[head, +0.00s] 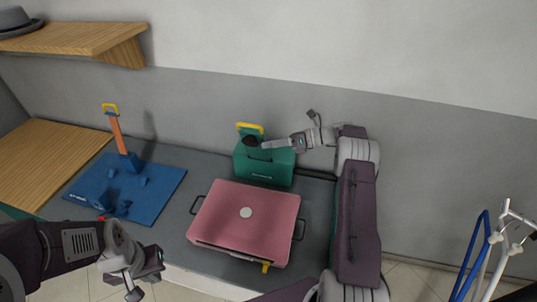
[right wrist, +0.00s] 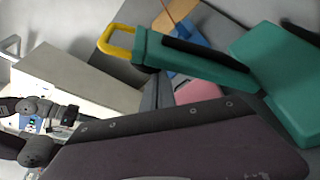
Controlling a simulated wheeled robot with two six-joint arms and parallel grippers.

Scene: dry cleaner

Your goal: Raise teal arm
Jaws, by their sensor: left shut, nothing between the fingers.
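The teal arm (right wrist: 195,65) has a yellow loop handle (right wrist: 116,40) at its free end and a dark strip along it. In the right wrist view it stands out from a teal block (right wrist: 282,75). In the head view the yellow handle (head: 249,128) shows above the teal box (head: 262,168), and the arm is seen nearly end-on. My right gripper (head: 274,143) is beside the arm's upper part, just below the handle; whether it touches cannot be told. Its finger gap is not clear. My left gripper (head: 141,283) is shut and empty at the front left, away from the teal arm.
A pink case-like panel (head: 246,220) with dark side handles lies in front of the teal box. A blue board (head: 150,193) with an upright orange arm (head: 118,134) is at left. A wooden shelf (head: 75,40) holds a grey hat. A white and blue rack (head: 490,250) stands right.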

